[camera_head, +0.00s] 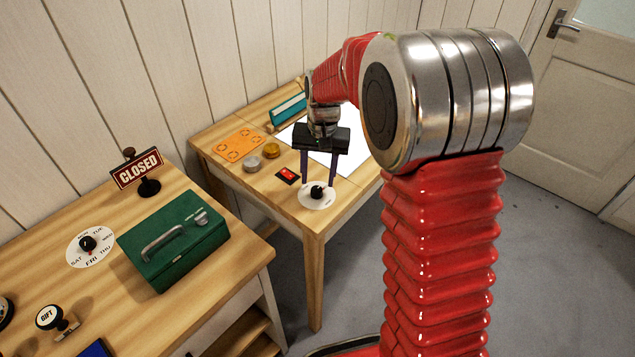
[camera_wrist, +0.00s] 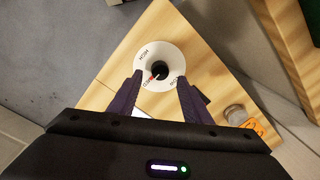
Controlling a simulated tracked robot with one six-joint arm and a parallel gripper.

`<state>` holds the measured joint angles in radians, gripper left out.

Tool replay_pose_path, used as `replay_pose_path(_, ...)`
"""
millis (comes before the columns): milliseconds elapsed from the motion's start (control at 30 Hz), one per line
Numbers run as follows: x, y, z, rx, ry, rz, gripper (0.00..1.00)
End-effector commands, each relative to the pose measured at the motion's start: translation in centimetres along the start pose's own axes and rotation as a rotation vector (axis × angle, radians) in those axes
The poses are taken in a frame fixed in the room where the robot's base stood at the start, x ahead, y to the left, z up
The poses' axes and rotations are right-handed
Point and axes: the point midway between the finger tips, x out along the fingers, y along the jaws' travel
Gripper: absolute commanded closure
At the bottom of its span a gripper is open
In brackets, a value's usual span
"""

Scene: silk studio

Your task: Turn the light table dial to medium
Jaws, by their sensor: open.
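The light table dial is a black knob (camera_head: 317,190) on a white round plate (camera_head: 308,203), near the front corner of the far wooden table. In the wrist view the knob (camera_wrist: 160,69) has a red mark pointing to the lower left, towards a small label that I cannot read surely; HIGH seems to stand at the upper left. My gripper (camera_head: 318,184) points down over the dial. Its two purple fingers are open and empty, one on each side of the knob in the wrist view (camera_wrist: 159,77). I cannot tell whether they touch the plate.
A red switch (camera_head: 287,174), a silver disc (camera_head: 252,164), a gold disc (camera_head: 271,150) and an orange sheet (camera_head: 238,145) lie left of the dial. The white panel (camera_head: 345,155) is behind. A green cash box (camera_head: 175,240) and a weekday dial (camera_head: 88,244) stand on the nearer table.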

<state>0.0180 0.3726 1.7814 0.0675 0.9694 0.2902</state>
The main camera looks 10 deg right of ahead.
Motion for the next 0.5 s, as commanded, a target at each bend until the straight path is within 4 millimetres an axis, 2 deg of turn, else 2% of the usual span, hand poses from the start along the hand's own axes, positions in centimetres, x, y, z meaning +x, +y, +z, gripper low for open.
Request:
replay_pose_path(100,-2.3,0.0,-0.1,0.0,0.004,-0.001,0.56)
replay_pose_path(500,-8.7,-0.1,-0.2,0.0,0.003,-0.001,0.56)
